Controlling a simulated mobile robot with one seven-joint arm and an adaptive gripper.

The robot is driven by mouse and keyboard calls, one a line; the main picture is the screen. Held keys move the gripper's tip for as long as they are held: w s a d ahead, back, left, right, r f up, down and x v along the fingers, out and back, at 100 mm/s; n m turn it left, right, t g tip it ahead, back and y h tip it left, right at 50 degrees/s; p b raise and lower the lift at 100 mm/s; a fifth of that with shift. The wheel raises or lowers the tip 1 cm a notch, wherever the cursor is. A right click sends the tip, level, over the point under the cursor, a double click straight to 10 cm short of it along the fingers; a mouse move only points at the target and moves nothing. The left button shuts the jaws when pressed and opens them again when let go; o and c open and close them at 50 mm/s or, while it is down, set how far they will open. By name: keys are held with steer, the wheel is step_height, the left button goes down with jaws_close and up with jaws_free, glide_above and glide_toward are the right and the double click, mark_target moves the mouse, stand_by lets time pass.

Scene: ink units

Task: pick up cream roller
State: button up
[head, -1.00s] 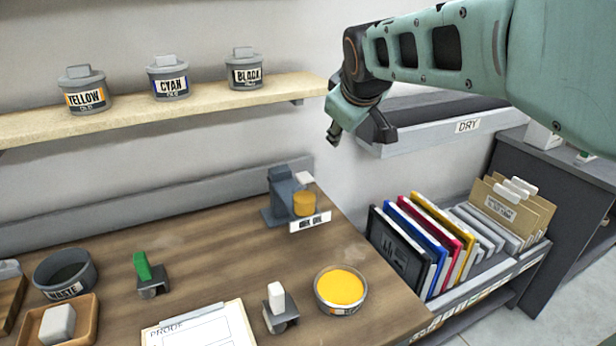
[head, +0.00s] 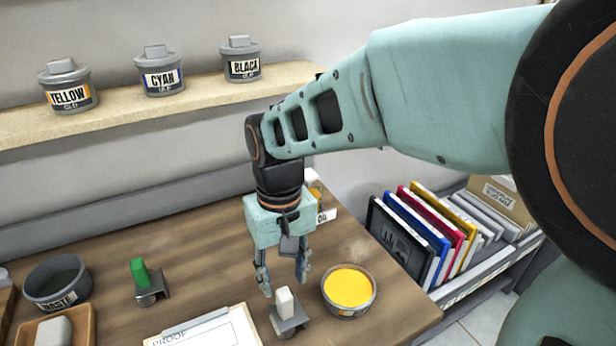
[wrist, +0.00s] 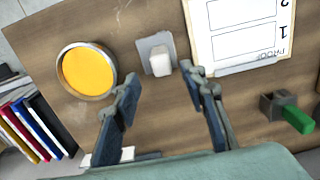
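The cream roller (head: 285,304) stands on the wooden table, its cream handle up on a grey base, between the clipboard and the yellow ink tin. It also shows in the wrist view (wrist: 161,58), just beyond the fingertips. My gripper (head: 284,288) points down above and slightly behind the roller, with its fingers apart and nothing between them. In the wrist view the open fingers (wrist: 165,80) sit to either side of the line to the roller. They do not appear to touch it.
A tin of yellow ink (head: 349,288) stands close right of the roller. A clipboard with a proof sheet (head: 215,332) lies to its left. A green-handled roller (head: 143,280) and a waste bowl (head: 57,283) are farther left. A rack of coloured folders (head: 425,235) stands at the right.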

mark_target(284, 294)
steer(key=f, duration=0.5)
steer(key=shift+s, duration=0.4)
steer(key=shift+f, duration=0.5)
steer(key=shift+w, duration=0.1)
jaws_close()
